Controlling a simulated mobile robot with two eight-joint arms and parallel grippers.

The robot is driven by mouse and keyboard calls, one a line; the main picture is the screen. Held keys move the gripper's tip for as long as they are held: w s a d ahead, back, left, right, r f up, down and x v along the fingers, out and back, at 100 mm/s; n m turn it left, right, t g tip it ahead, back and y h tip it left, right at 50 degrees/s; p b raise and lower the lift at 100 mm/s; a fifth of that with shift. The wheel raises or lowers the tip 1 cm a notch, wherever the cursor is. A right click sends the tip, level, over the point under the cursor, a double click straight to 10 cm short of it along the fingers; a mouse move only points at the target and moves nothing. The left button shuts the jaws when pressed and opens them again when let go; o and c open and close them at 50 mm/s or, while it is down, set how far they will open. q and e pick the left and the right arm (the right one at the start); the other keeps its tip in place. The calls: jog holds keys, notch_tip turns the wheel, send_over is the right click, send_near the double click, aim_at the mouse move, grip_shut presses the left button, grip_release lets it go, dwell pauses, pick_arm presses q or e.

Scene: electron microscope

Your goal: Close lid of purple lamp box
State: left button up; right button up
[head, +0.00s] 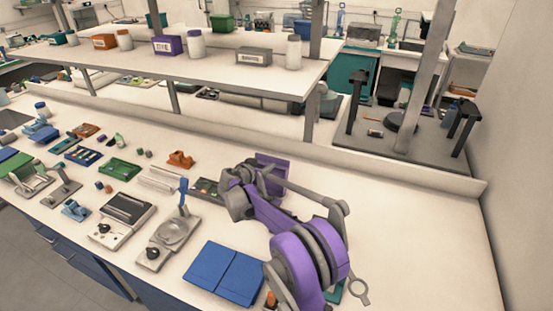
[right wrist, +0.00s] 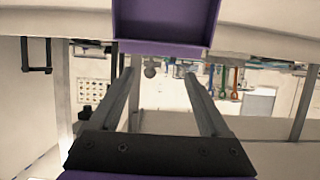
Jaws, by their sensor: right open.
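The raised purple lid (head: 280,164) of the lamp box stands upright on the bench in the head view, just behind my right gripper (head: 250,173). The box's lower part is hidden by my arm and gripper. In the right wrist view, a purple panel with a rim, the lid (right wrist: 165,22), fills the top middle, beyond the fingertips of my right gripper (right wrist: 160,77). The two fingers are spread apart with nothing between them. Whether they touch the lid cannot be told. My left gripper is not in view.
A dark green tray (head: 206,186) lies left of my gripper. A scale-like device (head: 168,240) with a blue upright stands nearer. A blue folder (head: 224,272) lies at the front edge. A raised shelf (head: 200,68) runs behind. The bench at the right is mostly clear.

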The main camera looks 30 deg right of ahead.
jog(key=p+x, duration=0.1)
jog(key=x, duration=0.9)
jog(key=shift+w+d+f, duration=0.15)
jog(key=shift+w+d, duration=0.05)
jog(key=shift+w, duration=0.05)
jog(key=shift+c, duration=0.2)
grip_shut()
dwell(0.9)
